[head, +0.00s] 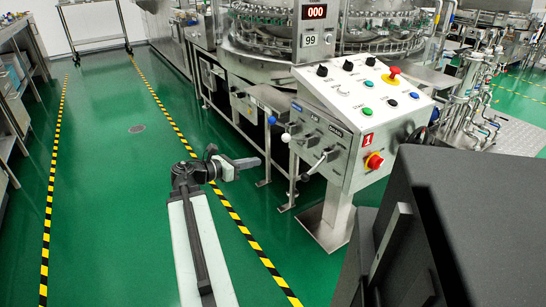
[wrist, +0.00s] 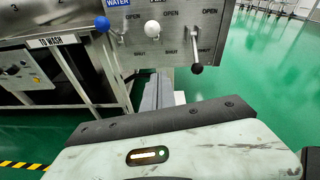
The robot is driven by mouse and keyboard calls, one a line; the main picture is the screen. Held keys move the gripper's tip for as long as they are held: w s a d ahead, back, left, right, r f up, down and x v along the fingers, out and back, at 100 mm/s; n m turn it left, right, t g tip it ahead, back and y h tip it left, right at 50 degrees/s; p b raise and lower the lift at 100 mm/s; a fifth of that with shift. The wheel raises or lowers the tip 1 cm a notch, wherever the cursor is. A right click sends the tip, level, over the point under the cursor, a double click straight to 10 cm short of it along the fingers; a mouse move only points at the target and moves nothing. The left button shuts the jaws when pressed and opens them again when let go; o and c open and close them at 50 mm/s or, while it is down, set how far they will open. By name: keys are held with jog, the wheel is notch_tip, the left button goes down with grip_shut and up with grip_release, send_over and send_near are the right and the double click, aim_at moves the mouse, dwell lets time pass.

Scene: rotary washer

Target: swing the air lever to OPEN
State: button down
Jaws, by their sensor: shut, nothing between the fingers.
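The valve panel on the grey control box carries three levers, each between OPEN and SHUT marks. In the wrist view a blue-knobbed lever (wrist: 101,23) sits by the WATER label, pointing left. The white-knobbed lever (wrist: 152,27) is in the middle, its label cut off by the top edge. The black-knobbed lever (wrist: 197,69) hangs down at the right. In the head view the white knob (head: 286,137) stands out to the left of the panel. My gripper (head: 257,162) is shut and empty, left of and below the levers, apart from them.
The control box (head: 350,172) stands on a pedestal, with buttons and a red emergency stop (head: 391,76) on top. The steel washer (head: 262,70) is behind it. The green floor (head: 120,180) to the left is clear, with yellow-black tape lines.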

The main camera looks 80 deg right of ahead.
aim_at(293, 139)
jog(key=s+d+r+p, duration=0.1)
jog(key=s+d, duration=0.6)
jog(key=d, duration=0.1)
jog(key=shift+s+d+r+p, duration=0.15)
jog(key=shift+d+r+p, duration=0.05)
jog(key=shift+r+p, duration=0.1)
